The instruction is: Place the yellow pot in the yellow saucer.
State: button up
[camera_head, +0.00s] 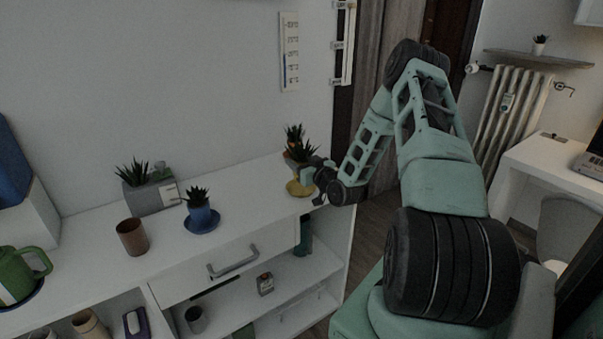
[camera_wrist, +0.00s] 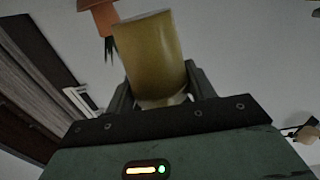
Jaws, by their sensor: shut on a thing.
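My gripper (camera_head: 312,174) is shut on the yellow pot (camera_wrist: 152,55), at the far right end of the white desk top. In the wrist view, which looks upside down, the pot sits between the two fingers and fills the middle. In the head view only a small part of the pot (camera_head: 305,175) shows beside my gripper. The yellow saucer (camera_head: 298,190) lies on the desk just below it. I cannot tell whether the pot touches the saucer. The saucer does not show clearly in the wrist view.
A terracotta pot with a spiky plant (camera_wrist: 101,20) stands close to the held pot. Farther left on the desk (camera_head: 254,195) are a blue pot (camera_head: 203,216) on a blue saucer, a brown cup (camera_head: 131,238) and a grey planter (camera_head: 148,197). The desk's right edge is near my gripper.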

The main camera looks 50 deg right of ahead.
jog(key=shift+f, duration=1.95)
jog(key=shift+f, duration=0.15)
jog(key=o, duration=1.2)
jog(key=shift+c, duration=0.2)
